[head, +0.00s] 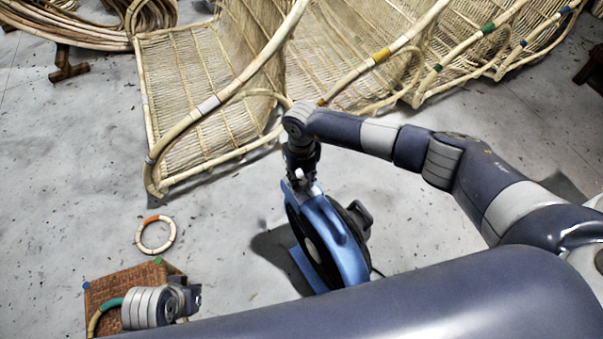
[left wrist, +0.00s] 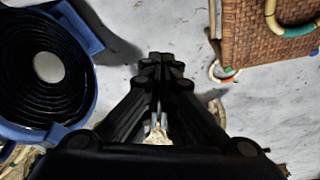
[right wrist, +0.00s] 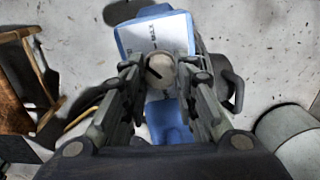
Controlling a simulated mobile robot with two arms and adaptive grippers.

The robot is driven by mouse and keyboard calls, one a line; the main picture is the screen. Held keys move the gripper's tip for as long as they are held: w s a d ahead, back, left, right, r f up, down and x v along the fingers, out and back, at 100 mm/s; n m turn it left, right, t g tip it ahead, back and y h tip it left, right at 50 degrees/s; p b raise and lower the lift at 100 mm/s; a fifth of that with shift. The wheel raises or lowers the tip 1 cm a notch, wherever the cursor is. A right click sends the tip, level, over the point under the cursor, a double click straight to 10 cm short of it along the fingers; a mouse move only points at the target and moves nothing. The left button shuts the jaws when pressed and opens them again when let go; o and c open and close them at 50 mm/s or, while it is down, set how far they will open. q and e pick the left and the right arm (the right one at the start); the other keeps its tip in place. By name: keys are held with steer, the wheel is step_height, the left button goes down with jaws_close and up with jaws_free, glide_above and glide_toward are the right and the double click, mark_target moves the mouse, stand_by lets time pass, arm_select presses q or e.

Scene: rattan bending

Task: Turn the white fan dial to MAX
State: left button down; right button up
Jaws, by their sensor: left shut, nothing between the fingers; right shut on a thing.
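The blue fan (head: 338,240) stands on the floor in the middle of the head view, and its round black grille shows in the left wrist view (left wrist: 78,98). My left gripper (left wrist: 161,62) is shut and empty, away from the fan.
A woven rattan box (head: 112,286) stands at lower left near my left gripper. A rattan ring (head: 155,234) lies on the floor behind it. Several rattan chair frames (head: 215,125) stand at the back. The floor left of the fan is mostly clear.

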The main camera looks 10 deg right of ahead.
mark_target(301, 180)
steer(key=m+p, duration=0.3)
steer(key=m, duration=0.3)
steer(key=shift+m+p, duration=0.3)
steer(key=shift+m, duration=0.1)
arm_select(q)
steer(key=s+f+g, duration=0.1)
steer(key=s+f, duration=0.2)
steer(key=f, duration=1.1)
steer(key=shift+s+a+f, duration=0.15)
steer(key=shift+s+f, duration=0.1)
steer(key=shift+s, duration=0.05)
arm_select(e)
steer(key=shift+m, duration=0.5)
steer(key=o, duration=1)
steer(key=shift+o, duration=0.2)
steer(key=shift+r, duration=0.25)
step_height(301, 180, up, 12)
steer(key=shift+f, duration=0.25)
